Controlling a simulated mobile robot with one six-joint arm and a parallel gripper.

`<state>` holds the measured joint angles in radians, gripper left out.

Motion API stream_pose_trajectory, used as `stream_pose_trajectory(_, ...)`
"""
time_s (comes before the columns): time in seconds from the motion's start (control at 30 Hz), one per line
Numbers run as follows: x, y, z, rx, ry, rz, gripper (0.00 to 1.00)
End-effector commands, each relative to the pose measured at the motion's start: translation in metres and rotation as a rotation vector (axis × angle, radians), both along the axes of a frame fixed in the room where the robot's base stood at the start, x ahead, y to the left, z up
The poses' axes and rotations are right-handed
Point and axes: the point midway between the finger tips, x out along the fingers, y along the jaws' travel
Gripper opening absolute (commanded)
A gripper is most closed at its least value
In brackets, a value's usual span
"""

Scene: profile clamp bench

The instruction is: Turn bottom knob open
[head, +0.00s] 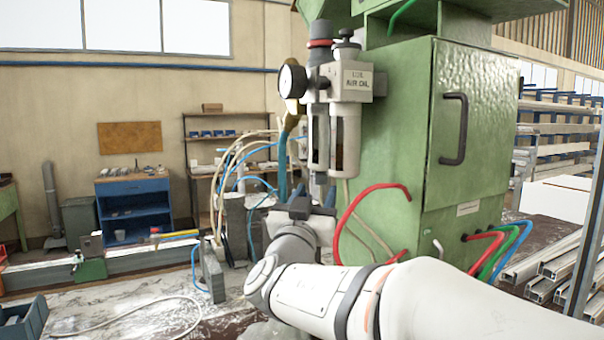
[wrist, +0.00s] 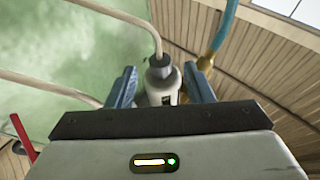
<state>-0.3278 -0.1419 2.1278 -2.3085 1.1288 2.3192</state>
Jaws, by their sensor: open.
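The air unit (head: 345,85) with its gauge and two bowls is fixed beside the green cabinet. My gripper (head: 314,200) is just below the bowls in the head view. In the wrist view my gripper (wrist: 160,90) is open, with one blue finger on each side of a small pale fitting with a dark grey collar, seemingly the bottom knob (wrist: 162,82). A pale hose runs up from the collar. I cannot tell whether either finger touches it; the right finger looks close. The knob is not clear in the head view.
The green cabinet (head: 470,120) stands close on the right. A red hose (head: 345,215) arcs beside my gripper, and pale and blue hoses (head: 235,165) hang at its left. In the wrist view a brass fitting with a blue hose (wrist: 222,35) is close to the right finger.

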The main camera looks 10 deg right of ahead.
Motion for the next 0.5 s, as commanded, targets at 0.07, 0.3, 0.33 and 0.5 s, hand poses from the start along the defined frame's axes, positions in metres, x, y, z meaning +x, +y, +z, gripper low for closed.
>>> stream_pose_trajectory(0.07, 0.011, -0.006, 0.008, -0.001, 0.002, -0.003, 0.47)
stream_pose_trajectory(0.3, 0.042, -0.02, 0.022, 0.0, 0.002, 0.001, 0.47)
stream_pose_trajectory(0.33, 0.044, -0.021, 0.024, 0.0, 0.001, 0.002, 0.47)
stream_pose_trajectory(0.5, 0.054, -0.025, 0.025, -0.001, 0.003, 0.005, 0.47)
